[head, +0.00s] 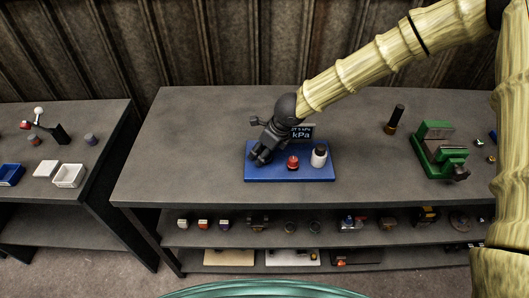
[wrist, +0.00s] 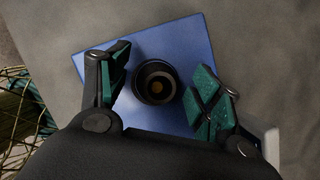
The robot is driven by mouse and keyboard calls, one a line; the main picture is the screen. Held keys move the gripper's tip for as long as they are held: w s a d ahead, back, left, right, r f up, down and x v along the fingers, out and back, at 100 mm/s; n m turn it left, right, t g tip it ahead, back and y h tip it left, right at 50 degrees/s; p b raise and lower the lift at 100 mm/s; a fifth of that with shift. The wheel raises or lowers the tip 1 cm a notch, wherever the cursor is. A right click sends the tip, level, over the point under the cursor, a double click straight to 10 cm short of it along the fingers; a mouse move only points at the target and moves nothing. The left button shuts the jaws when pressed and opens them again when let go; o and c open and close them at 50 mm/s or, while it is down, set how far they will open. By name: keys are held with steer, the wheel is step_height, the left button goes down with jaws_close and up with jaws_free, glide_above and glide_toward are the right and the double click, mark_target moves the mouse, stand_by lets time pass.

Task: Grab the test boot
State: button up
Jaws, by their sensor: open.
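The test boot, as I take it, is a round black ringed piece (wrist: 155,82) with a brownish centre, seen end-on in the wrist view. It stands on the blue plate (wrist: 182,38), which also shows in the head view (head: 300,174). My gripper (wrist: 163,80) is open, with one green-padded finger on either side of the boot and a visible gap to each. In the head view my gripper (head: 262,156) is over the left part of the plate and hides the boot. Whether the fingers are level with it I cannot tell.
On the plate, right of my gripper, are a red knob (head: 292,162) and a white jar with a dark cap (head: 319,156). A kPa display (head: 302,133) stands behind. Farther right are a dark upright cylinder (head: 395,119) and a green vise (head: 437,149). The table's left part is clear.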

steer(key=c, duration=1.2)
steer(key=shift+r, duration=0.1)
